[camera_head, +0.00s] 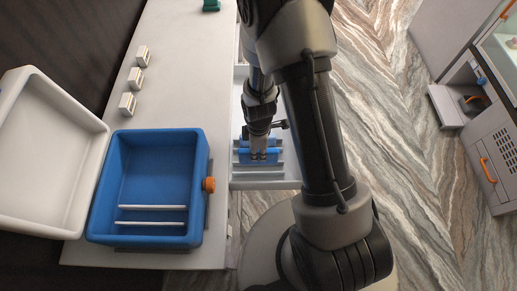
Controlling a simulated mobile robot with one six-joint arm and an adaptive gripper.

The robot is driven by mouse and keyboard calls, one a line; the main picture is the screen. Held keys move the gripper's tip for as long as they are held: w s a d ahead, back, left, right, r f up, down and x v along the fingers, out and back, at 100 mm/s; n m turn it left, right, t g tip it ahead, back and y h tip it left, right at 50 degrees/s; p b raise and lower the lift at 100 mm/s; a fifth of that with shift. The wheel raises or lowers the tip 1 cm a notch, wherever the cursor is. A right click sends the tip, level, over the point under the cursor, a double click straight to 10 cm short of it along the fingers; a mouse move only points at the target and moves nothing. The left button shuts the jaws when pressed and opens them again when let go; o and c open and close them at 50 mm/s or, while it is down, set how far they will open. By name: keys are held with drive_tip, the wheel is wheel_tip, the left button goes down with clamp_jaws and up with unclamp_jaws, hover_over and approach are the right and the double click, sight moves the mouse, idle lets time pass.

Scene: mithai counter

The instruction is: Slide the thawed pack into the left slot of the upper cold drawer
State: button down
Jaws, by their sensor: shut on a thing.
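My gripper (259,153) points down over the pulled-out white drawer (264,184), beside the counter's right edge. It is shut on a blue pack (244,158), whose ends show on both sides of the fingers. The pack stands on edge among the thin pale dividers near the drawer's front end in the picture. I cannot tell which slot it is in, or whether it touches the drawer floor. My arm hides much of the drawer's right and far parts.
Another cabinet (490,150) stands far right across the marble floor.

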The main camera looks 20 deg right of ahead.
drive_tip(key=shift+f+b, duration=1.8)
drive_tip(key=shift+f, duration=1.65)
drive_tip(key=c, duration=1.3)
unclamp_jaws()
wheel_tip(320, 180, up, 12)
